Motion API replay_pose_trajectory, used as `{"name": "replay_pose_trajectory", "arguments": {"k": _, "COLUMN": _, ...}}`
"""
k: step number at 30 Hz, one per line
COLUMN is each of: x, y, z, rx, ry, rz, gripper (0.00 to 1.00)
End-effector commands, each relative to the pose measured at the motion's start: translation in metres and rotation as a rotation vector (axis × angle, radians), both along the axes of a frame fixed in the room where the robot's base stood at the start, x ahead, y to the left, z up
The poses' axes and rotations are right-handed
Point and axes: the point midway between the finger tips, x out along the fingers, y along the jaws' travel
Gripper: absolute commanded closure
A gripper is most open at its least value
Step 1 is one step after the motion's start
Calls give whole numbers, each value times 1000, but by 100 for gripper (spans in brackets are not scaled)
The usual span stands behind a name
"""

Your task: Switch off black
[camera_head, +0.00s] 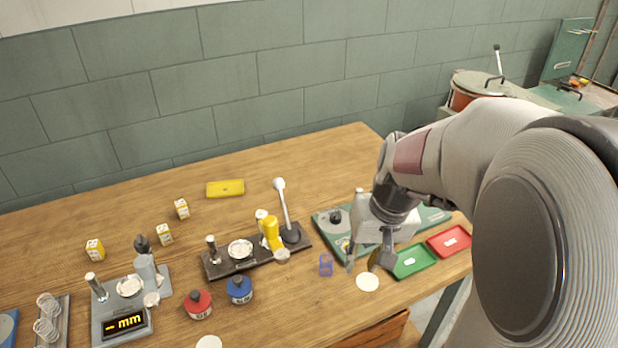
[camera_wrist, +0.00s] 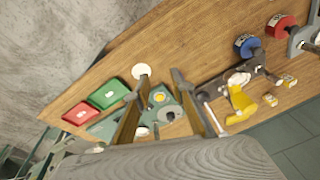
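A black fixture (camera_head: 228,265) stands on the wooden table in the middle, with a metal post, a pale round disc, a yellow lever and a tilted white-tipped handle with a black base. It also shows in the wrist view (camera_wrist: 215,87), with its yellow lever (camera_wrist: 241,105). A green panel (camera_head: 328,228) with a black knob (camera_head: 336,216) lies to its right, partly hidden by my gripper. I cannot tell which part is the black switch. My gripper (camera_head: 362,264) is open and empty over the panel's front side. Its two fingers (camera_wrist: 162,107) stand apart in the wrist view.
A green tray (camera_head: 413,262) and a red tray (camera_head: 450,241) lie right of my gripper. A white disc (camera_head: 368,282) and a small blue-purple block (camera_head: 326,265) are near it.

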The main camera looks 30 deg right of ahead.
Motion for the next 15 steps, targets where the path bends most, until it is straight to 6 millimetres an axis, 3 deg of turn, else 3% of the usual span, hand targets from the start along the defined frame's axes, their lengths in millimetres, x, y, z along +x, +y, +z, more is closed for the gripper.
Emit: {"name": "replay_pose_trajectory", "arguments": {"k": 15, "x": 58, "y": -82, "z": -49, "rx": 11, "ry": -64, "rz": 64, "gripper": 76}}
